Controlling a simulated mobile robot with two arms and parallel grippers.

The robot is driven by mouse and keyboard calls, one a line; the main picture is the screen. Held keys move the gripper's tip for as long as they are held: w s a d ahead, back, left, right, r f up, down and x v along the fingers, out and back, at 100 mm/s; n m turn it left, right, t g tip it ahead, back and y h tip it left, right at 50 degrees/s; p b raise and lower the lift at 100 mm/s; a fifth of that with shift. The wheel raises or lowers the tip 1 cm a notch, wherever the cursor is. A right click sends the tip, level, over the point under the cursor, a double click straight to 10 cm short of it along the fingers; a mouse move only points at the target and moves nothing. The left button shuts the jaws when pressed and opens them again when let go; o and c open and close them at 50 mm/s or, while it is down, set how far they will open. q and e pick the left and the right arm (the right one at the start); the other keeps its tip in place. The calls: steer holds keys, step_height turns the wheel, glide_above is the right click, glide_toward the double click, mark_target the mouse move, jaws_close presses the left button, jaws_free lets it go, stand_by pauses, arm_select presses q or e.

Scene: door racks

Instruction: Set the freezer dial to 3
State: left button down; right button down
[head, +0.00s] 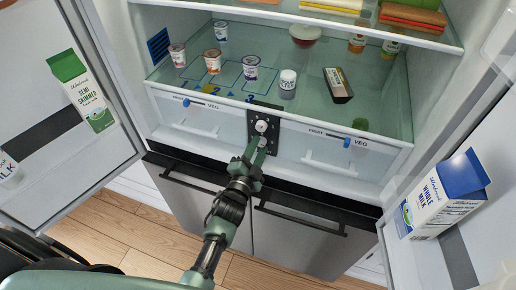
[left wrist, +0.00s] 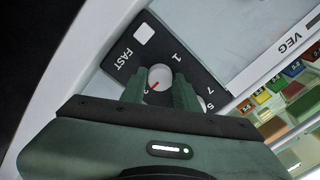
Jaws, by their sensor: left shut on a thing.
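A black control panel (head: 252,113) with two white round knobs sits between the drawers of the open fridge. The upper knob (head: 261,126) is clear of my gripper. My left gripper (head: 257,149) reaches up to the lower knob and is shut on it. In the left wrist view, the gripped freezer dial (left wrist: 160,74) is white with a red pointer mark toward the lower left of the picture. "FAST" and "1" are printed around it on the panel (left wrist: 150,38). My fingers (left wrist: 158,95) stand on both sides and hide other markings. My right gripper is not in view.
Clear drawers with blue sliders (head: 347,142) flank the panel. Yogurt cups (head: 250,68) and a dark package (head: 338,86) stand on the shelf above. Both doors are open, with milk cartons (head: 80,90) (head: 443,195) at left and right. Handles (head: 300,218) lie below.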

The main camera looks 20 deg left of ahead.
arm_select(q)
steer(key=shift+f, duration=0.15)
steer(key=c, duration=1.1)
jaws_free()
steer(key=shift+o, duration=0.2)
steer(key=shift+s, duration=0.1)
steer(key=s+b, duration=0.1)
steer(key=s, duration=0.6)
steer(key=shift+s, duration=0.35)
steer(key=shift+a, duration=0.15)
